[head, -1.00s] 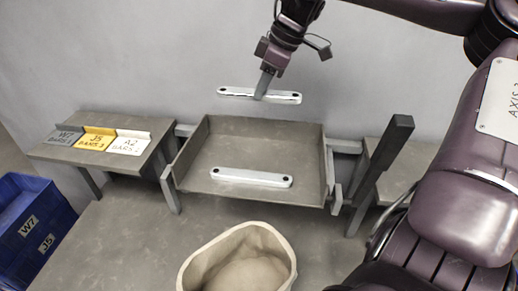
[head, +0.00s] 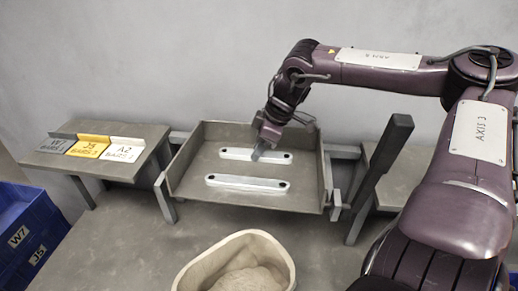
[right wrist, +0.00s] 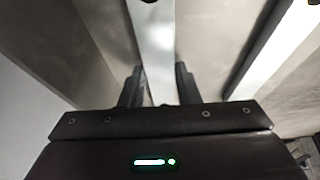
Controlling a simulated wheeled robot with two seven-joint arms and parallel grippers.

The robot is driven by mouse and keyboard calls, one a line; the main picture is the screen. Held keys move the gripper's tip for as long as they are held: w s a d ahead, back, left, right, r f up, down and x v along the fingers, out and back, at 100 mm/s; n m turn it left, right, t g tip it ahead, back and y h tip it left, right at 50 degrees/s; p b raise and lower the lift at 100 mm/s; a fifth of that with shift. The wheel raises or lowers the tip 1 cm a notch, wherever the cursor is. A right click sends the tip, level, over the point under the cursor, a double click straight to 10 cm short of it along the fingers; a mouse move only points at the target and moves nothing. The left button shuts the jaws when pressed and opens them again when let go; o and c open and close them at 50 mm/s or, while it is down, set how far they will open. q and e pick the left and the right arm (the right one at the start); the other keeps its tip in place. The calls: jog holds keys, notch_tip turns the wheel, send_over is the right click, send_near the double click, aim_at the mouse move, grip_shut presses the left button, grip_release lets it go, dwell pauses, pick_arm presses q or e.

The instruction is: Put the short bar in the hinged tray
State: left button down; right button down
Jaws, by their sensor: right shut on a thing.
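The hinged tray (head: 176,170) is a shallow grey open box on a frame in the middle of the head view. My right gripper (head: 259,153) reaches down into it and is shut on the short bar (head: 234,154), a pale metal bar with a dark hole near each end. The bar lies level over the back part of the tray floor; I cannot tell if it touches. In the right wrist view the bar (right wrist: 152,45) runs between the two fingers (right wrist: 158,88). A similar bar (head: 247,184) lies in front of it, apart, on the tray floor. My left gripper is out of view.
A side table at left carries grey, yellow (head: 88,147) and white (head: 124,150) labelled holders. A blue crate (head: 25,232) stands at lower left. A beige bin (head: 184,269) stands in front of the tray. A dark post (head: 381,165) rises right of the tray.

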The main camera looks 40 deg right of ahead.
jog(key=c, duration=1.1)
grip_release()
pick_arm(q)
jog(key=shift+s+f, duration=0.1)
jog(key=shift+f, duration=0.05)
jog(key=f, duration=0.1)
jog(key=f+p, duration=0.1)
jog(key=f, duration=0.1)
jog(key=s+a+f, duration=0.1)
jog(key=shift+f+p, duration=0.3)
pick_arm(e)
jog(key=v, duration=1.2)
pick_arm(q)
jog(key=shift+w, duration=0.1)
